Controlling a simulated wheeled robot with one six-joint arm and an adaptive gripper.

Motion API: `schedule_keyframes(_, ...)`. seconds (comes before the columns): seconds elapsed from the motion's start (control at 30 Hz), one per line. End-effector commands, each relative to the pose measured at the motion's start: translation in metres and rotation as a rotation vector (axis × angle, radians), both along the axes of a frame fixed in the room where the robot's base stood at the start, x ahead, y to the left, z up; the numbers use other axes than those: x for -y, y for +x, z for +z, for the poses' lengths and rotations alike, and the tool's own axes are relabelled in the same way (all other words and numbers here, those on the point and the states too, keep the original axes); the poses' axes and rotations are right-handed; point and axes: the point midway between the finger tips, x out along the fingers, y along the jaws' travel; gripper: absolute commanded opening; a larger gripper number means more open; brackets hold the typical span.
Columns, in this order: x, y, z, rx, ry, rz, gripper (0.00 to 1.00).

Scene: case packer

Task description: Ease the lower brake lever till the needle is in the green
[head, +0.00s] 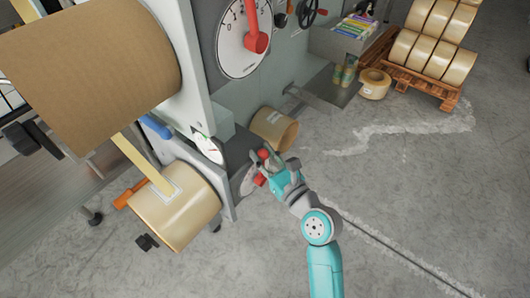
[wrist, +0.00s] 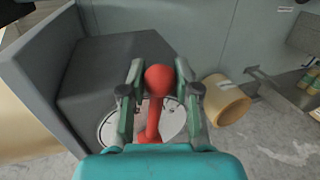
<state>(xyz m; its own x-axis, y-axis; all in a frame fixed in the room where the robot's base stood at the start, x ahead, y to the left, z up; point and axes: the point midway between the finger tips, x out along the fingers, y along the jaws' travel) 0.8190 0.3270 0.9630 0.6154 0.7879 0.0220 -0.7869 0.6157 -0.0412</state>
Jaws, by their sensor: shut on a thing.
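The lower brake lever (wrist: 154,118) is red with a round knob and sits on a pale round dial plate (wrist: 172,122) low on the machine. My gripper (wrist: 157,78) is shut on the lever's knob, with one finger on each side of it. In the head view my gripper (head: 272,162) reaches the lever beside the machine's lower front. A small gauge (head: 208,148) with a white face, a green mark and a red needle is left of my gripper. The needle points toward the lower right, apart from the green mark at the upper left.
A large upper dial (head: 243,38) with another red lever is above. A pallet of rolls (head: 420,83) is at the back right. The floor at right is open.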

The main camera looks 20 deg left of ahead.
Motion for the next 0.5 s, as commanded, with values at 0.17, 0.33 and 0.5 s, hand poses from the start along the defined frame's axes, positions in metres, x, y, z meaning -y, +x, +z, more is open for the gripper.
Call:
schedule_keyframes(0.17, -0.0024, -0.0050, 0.0005, 0.045, -0.017, 0.001, 0.00)
schedule_keyframes(0.33, -0.0022, -0.0050, 0.0006, 0.046, -0.017, 0.001, 0.00)
schedule_keyframes(0.5, -0.0021, -0.0048, 0.0006, 0.045, -0.017, 0.001, 0.54)
